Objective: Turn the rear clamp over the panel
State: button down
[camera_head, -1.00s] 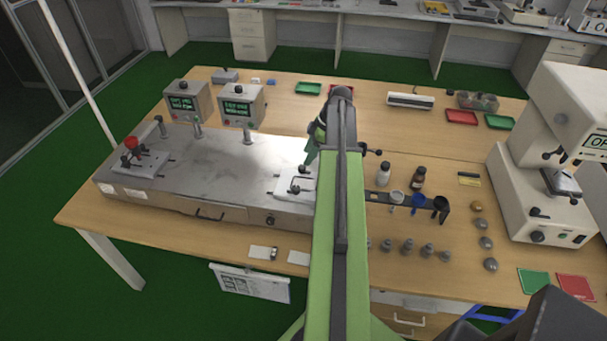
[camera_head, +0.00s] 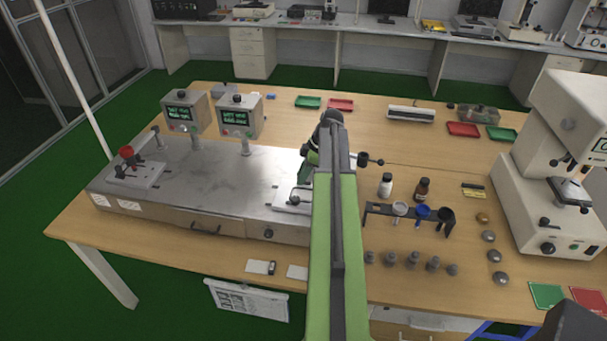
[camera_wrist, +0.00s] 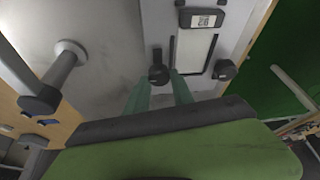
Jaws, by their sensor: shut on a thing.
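The white panel (camera_wrist: 195,50) lies in a light plate on the steel bench unit in the wrist view. The rear clamp (camera_wrist: 158,75), a dark knob with a short arm, is beside the panel's left edge. My gripper (camera_wrist: 158,88) has its two teal fingers either side of that knob and is shut on it. The clamp's arm seems to lie alongside the panel, not across it. The front clamp's dark knob (camera_wrist: 225,69) is at the plate's right side. In the head view my arm hides part of the plate (camera_head: 288,206), and my gripper (camera_head: 304,178) reaches down behind it.
A metal post (camera_wrist: 65,62) rises left of my gripper in the wrist view. In the head view, two display boxes (camera_head: 240,116) stand at the unit's back, and a red-knobbed fixture (camera_head: 136,172) is at its left. Bottles (camera_head: 386,185) and a cup rack (camera_head: 408,213) stand right of my arm.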

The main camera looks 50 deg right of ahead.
jog(key=shift+d, duration=0.2)
jog(key=shift+a, duration=0.1)
jog(key=shift+m, duration=0.3)
jog(key=m, duration=0.2)
jog(key=m+t+h, duration=0.1)
jog(key=shift+s+a+m, duration=0.1)
jog(key=shift+a+m, duration=0.1)
jog(key=shift+m, duration=0.2)
jog(key=m+h, duration=0.2)
jog(key=m, duration=0.2)
jog(key=shift+a+m, duration=0.1)
jog(key=shift+m, duration=0.2)
jog(key=m+h, duration=0.2)
jog(key=m, duration=0.2)
jog(key=shift+m+g+h, duration=0.6)
jog(key=shift+m, duration=1.8)
jog(key=shift+a, duration=0.1)
